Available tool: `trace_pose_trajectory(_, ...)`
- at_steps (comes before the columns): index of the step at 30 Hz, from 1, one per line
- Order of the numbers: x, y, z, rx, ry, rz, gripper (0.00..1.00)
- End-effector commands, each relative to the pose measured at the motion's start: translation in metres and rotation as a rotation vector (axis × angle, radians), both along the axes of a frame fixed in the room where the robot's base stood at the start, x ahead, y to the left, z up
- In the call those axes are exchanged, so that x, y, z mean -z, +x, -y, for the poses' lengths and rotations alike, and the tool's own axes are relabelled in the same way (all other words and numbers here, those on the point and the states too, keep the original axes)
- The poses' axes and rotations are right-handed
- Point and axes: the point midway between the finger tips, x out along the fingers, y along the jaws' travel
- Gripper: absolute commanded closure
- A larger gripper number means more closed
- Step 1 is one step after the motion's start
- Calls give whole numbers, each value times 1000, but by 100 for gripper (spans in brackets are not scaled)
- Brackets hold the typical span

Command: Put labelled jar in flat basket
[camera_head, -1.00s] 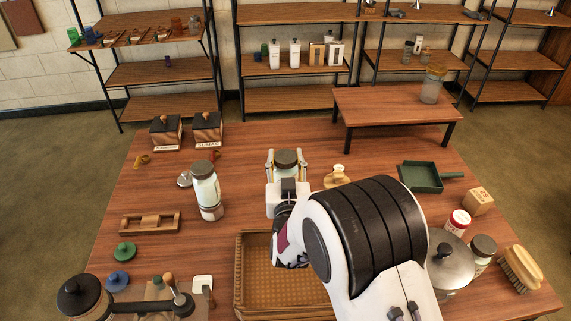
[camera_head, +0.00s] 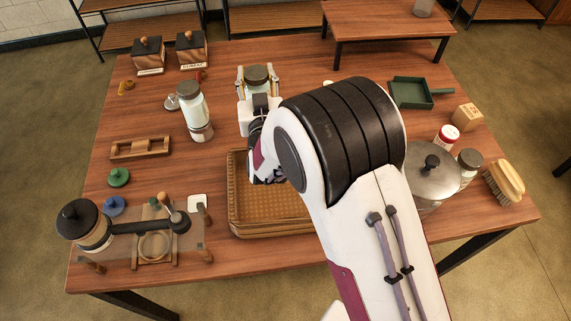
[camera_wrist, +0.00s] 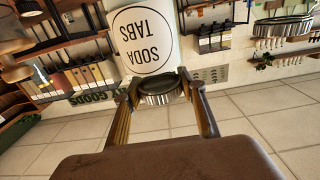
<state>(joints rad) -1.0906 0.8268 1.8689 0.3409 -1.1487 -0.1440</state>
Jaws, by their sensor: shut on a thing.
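The labelled jar (camera_head: 257,84) is a pale jar with a dark lid, standing out beyond the far side of the basket in the head view. In the wrist view its white body (camera_wrist: 145,35) reads "SODA TABS" upside down. Its dark ribbed lid (camera_wrist: 162,92) sits between the fingertips. My gripper (camera_head: 258,80) is shut on the jar, one finger on each side; whether the jar touches the table cannot be told. The flat basket (camera_head: 236,217) is a shallow woven tray nearer the camera, partly covered by my arm. Its visible floor is empty.
A tall glass jar (camera_head: 194,112) stands left of my gripper. A wooden rack (camera_head: 140,146) lies further left. A glass-topped stand (camera_head: 185,245) is left of the basket. A metal pot (camera_head: 433,180) and brush (camera_head: 506,182) are at right, a green dustpan (camera_head: 409,93) behind.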

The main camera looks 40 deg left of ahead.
Motion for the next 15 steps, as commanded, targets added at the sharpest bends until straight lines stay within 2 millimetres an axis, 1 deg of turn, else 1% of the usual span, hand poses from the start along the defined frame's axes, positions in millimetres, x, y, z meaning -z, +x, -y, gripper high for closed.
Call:
trace_pose_trajectory(1,-2,-14,-7,-21,1,1,100)
trace_pose_trajectory(3,-3,-33,-15,-44,0,0,100)
trace_pose_trajectory(7,-3,-69,-23,-76,1,1,100)
trace_pose_trajectory(11,-1,-104,-23,-93,0,0,100)
trace_pose_trajectory(15,0,-138,-16,-96,0,0,100)
